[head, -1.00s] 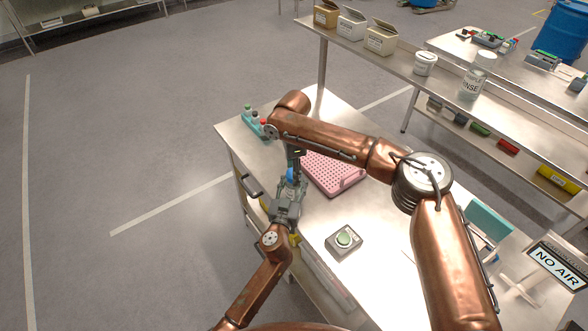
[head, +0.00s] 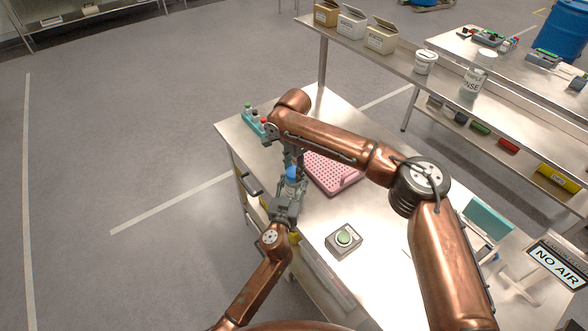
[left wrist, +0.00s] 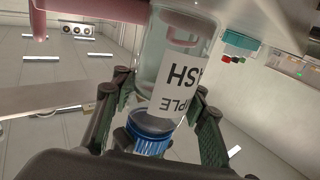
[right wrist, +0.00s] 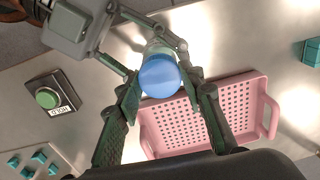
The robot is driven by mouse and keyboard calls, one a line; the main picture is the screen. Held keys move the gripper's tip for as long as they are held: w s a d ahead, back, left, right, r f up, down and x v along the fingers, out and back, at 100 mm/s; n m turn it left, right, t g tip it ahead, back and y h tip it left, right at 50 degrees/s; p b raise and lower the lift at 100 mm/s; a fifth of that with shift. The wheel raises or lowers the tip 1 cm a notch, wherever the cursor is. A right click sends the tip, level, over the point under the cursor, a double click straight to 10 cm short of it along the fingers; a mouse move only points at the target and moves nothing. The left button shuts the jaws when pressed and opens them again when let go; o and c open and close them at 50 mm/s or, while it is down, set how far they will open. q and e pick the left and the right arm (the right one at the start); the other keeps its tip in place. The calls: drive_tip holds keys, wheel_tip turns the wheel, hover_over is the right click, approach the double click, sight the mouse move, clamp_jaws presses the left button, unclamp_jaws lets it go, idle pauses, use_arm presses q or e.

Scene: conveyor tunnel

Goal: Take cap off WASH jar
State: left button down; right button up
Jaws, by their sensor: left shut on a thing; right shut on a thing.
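The WASH jar is a clear jar with a white label (left wrist: 180,88), shown upside down in the left wrist view. Its blue cap (right wrist: 160,76) is at the centre of the right wrist view and also shows in the head view (head: 292,172). My left gripper (head: 290,189) is shut on the jar from the near side. My right gripper (right wrist: 162,84) comes down from above and is shut on the cap, a finger at each side. The cap is in line with the jar; I cannot tell whether it is loose. The arms partly hide the jar in the head view.
A pink perforated tray (head: 348,184) lies just right of the jar. A green button box (head: 343,239) stands nearer on the bench. A vial rack (head: 250,121) is at the far left corner. A RINSE jar (head: 471,84) stands on the back shelf.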

drive_tip(key=n, duration=0.4)
drive_tip(key=shift+w, duration=0.1)
drive_tip(key=n, duration=0.3)
drive_tip(key=shift+n, duration=0.4)
drive_tip(key=n, duration=0.3)
drive_tip(key=shift+n, duration=0.4)
drive_tip(key=n, duration=0.3)
drive_tip(key=shift+r, duration=0.1)
drive_tip(key=n, duration=0.4)
drive_tip(key=shift+w, duration=0.1)
use_arm(q)
drive_tip(key=shift+d, duration=0.1)
use_arm(e)
drive_tip(key=n, duration=0.4)
use_arm(q)
drive_tip(key=shift+r, duration=0.1)
use_arm(e)
drive_tip(key=n, duration=0.5)
drive_tip(key=shift+n, duration=0.3)
drive_tip(key=n, duration=0.5)
drive_tip(key=shift+r+n, duration=0.1)
drive_tip(key=shift+n, duration=0.3)
drive_tip(key=n, duration=0.5)
drive_tip(key=shift+n, duration=0.3)
use_arm(q)
drive_tip(key=shift+s, duration=0.1)
use_arm(e)
drive_tip(key=n, duration=0.5)
drive_tip(key=shift+n, duration=0.4)
drive_tip(key=n, duration=0.4)
